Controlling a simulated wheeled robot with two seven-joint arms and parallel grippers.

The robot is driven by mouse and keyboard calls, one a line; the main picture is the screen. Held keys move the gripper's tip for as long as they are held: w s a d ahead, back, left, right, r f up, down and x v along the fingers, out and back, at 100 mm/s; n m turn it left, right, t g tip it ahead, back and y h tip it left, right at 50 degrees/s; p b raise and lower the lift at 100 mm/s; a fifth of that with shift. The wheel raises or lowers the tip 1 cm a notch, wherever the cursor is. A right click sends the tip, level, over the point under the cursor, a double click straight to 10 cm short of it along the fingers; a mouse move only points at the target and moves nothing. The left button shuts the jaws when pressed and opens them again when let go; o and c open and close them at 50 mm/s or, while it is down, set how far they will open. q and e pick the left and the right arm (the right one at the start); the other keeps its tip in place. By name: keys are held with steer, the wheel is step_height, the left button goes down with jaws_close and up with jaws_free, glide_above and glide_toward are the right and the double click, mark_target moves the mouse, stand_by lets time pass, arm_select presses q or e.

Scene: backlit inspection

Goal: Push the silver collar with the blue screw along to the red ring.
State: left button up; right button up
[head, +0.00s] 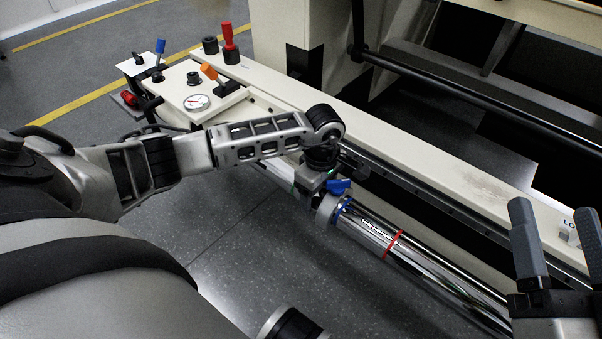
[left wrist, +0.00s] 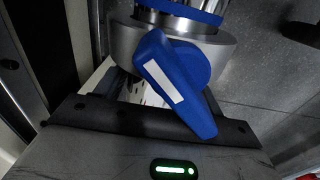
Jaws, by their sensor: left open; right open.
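The silver collar (head: 327,209) sits around a chrome bar (head: 440,277), near its left end. It also shows in the left wrist view (left wrist: 221,54). Its blue screw (head: 339,186) has a lever handle, large in the left wrist view (left wrist: 182,84). A blue ring (head: 341,212) is on the bar just right of the collar. The red ring (head: 393,244) is further right, with bare chrome between. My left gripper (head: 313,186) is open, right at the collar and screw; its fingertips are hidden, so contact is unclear. My right gripper (head: 556,246) is open and empty at the right edge.
A cream machine beam (head: 430,165) with a dark rail runs behind the bar. Grey floor lies open in front of the bar.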

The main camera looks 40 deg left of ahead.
mark_target(376, 222)
arm_select(q)
steer(key=shift+d, duration=0.15)
steer(key=shift+s+d+r, duration=0.1)
steer(key=shift+s+d, duration=0.05)
steer(key=shift+d, duration=2.1)
steer(key=shift+d, duration=0.25)
steer(key=shift+s+d, duration=0.1)
steer(key=shift+d, duration=1)
steer(key=shift+s+d, duration=0.1)
steer(key=shift+d, duration=1)
steer(key=shift+d, duration=0.35)
steer(key=shift+s+d, duration=0.15)
steer(key=shift+d, duration=1.95)
steer(key=shift+a, duration=0.2)
